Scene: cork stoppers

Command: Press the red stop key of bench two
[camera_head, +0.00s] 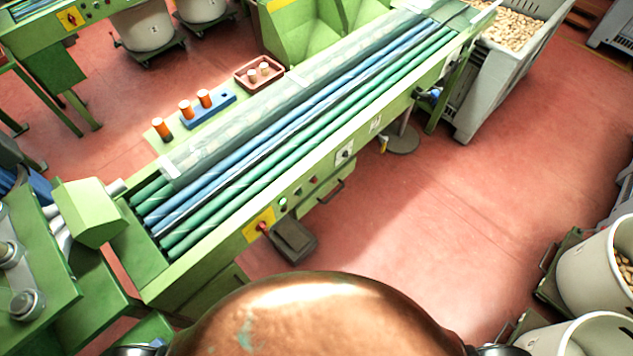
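A long green bench (400,105) with blue and green rollers runs diagonally from lower left to upper right. Its front rail carries a row of controls. A red knob (263,227) sits on a yellow plate (256,222) toward the left end. To its right are a green button (283,202) and a small red button (313,179). A white label (375,123) is farther along the rail; I cannot read it. A second bench at the top left has its own yellow plate with a red part (71,17). I cannot tell which bench is number two. Neither gripper is in view.
A grey pedal box (294,241) stands on the floor before the bench, below an open-looking drawer (322,196). Pale bins (590,265) stand at the lower right, and a crate of corks (483,85) at the bench's far end. The red floor between is clear.

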